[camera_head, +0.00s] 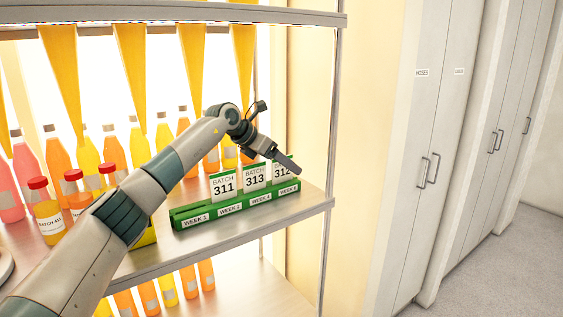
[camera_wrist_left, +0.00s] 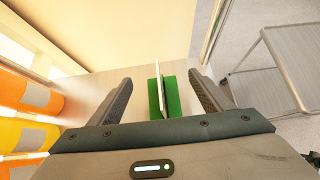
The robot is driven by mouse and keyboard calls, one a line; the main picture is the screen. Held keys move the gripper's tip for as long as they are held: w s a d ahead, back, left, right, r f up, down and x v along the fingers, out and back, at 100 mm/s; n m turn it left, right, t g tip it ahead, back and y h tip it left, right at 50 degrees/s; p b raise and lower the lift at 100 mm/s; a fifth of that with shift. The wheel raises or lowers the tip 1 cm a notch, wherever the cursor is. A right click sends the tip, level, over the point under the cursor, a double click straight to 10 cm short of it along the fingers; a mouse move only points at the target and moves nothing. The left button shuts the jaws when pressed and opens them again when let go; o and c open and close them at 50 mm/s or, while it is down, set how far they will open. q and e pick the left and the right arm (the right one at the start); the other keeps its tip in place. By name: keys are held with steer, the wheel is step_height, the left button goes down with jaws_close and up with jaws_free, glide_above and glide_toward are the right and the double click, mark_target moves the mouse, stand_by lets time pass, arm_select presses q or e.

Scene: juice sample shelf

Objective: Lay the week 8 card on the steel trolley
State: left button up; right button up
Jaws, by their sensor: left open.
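A green card rack (camera_head: 180,222) stands on the shelf, its front labelled WEEK 1, WEEK 2, WEEK 4 and WEEK 8. The white BATCH 312 card (camera_head: 279,173) stands upright above the WEEK 8 label, partly hidden by my left gripper (camera_head: 285,162). In the left wrist view, this card shows edge-on (camera_wrist_left: 157,86) above the green rack (camera_wrist_left: 173,94), between the spread fingers of my open left gripper (camera_wrist_left: 162,92), apart from both. A grey metal table, apparently the steel trolley (camera_wrist_left: 295,62), is at the right there. My right gripper is out of view.
The BATCH 311 card (camera_head: 223,186) and BATCH 313 card (camera_head: 254,177) stand left of it in the rack. Juice bottles (camera_head: 60,155) line the shelf, with red-capped jars (camera_head: 46,214) in front. A shelf post (camera_head: 331,120) rises close to the right.

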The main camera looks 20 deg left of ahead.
arm_select(q)
jaws_close()
steer(key=shift+r+p, duration=0.45)
steer(key=shift+r, duration=0.3)
stand_by(1.0)
steer(key=shift+r+p, duration=1.1)
steer(key=shift+r, duration=0.65)
